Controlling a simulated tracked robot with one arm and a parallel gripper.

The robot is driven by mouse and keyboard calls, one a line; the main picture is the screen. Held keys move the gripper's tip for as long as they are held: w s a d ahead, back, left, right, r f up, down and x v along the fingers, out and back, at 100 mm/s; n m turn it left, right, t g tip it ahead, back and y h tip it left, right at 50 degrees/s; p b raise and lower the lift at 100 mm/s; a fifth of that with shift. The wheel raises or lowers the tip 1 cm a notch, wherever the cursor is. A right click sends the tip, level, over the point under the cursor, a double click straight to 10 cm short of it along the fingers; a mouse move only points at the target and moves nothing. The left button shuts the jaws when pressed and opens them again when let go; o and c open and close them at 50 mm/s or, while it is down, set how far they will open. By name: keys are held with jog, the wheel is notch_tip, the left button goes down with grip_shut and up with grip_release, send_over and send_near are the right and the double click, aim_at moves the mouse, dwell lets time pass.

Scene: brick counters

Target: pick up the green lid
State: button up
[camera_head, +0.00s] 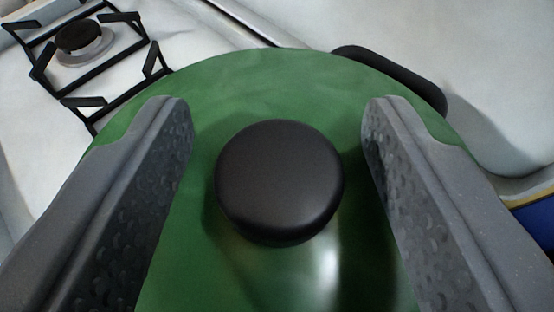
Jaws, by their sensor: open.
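The green lid (290,80) fills the middle of the view, seen from above. Its round black knob (280,178) stands near the centre. My gripper (278,118) is open over the lid, with one grey finger on each side of the knob. There is a visible gap between the knob and each finger. The fingers hide parts of the lid's left and right sides, and its near edge is out of view. I cannot tell how far the fingertips are above the lid.
A stove burner (84,42) with a black grate (105,93) lies at the upper left. A black handle-like part (395,75) sticks out past the lid's edge at the upper right. The white surface (480,60) beyond is clear. Something blue (540,222) shows at the right edge.

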grip_shut()
jog(key=shift+r, duration=0.15)
